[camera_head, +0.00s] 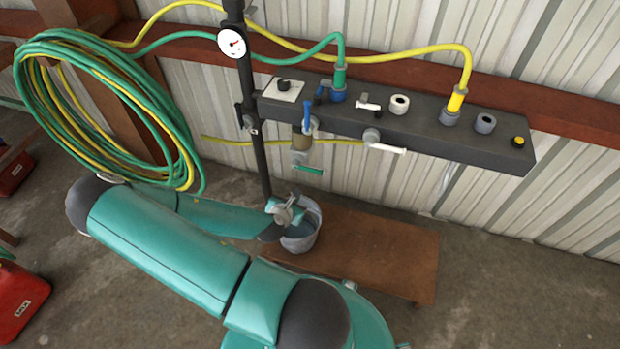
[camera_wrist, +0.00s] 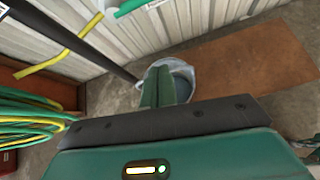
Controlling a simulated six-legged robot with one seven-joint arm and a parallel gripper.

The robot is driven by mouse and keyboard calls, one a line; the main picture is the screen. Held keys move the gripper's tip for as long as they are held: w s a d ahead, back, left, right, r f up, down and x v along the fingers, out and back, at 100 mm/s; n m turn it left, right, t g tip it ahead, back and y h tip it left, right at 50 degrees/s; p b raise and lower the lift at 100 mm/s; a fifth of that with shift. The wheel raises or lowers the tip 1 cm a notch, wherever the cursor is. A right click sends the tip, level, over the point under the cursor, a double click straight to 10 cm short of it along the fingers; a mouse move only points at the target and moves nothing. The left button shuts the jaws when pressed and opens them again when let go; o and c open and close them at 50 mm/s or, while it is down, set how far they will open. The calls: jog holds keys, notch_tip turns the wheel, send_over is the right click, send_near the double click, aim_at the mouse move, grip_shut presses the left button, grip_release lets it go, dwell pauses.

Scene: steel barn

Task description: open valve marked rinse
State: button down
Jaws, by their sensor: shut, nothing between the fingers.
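A dark manifold bar (camera_head: 430,137) is mounted in front of the corrugated wall. It carries several valves: a blue upright handle (camera_head: 307,116), a white handle (camera_head: 388,148) pointing right, a small white lever (camera_head: 369,106), and a green handle (camera_head: 308,169) below the bar. I cannot read any rinse marking, so I cannot tell which valve bears it. My gripper (camera_head: 284,212) is below the bar and the green handle, apart from both, in front of a bucket. In the wrist view my gripper (camera_wrist: 160,72) has its green fingers together and empty.
A grey bucket (camera_head: 303,236) stands by a low brown board (camera_head: 375,245). It also shows in the wrist view (camera_wrist: 184,86). A dark upright pipe (camera_head: 257,150) with a gauge (camera_head: 232,42) is left of the valves. Coiled hoses (camera_head: 40,95) hang left. Red cans stand lower left.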

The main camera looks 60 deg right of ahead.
aim_at(308, 168)
jog(key=shift+s+d+r+n+h, duration=0.1)
jog(key=shift+s+d+n+h, duration=0.4)
jog(key=shift+s+d+n, duration=0.4)
jog(key=shift+w+d, duration=0.1)
jog(key=w+d+f, duration=0.1)
jog(key=d, duration=0.8)
jog(key=shift+w, duration=0.2)
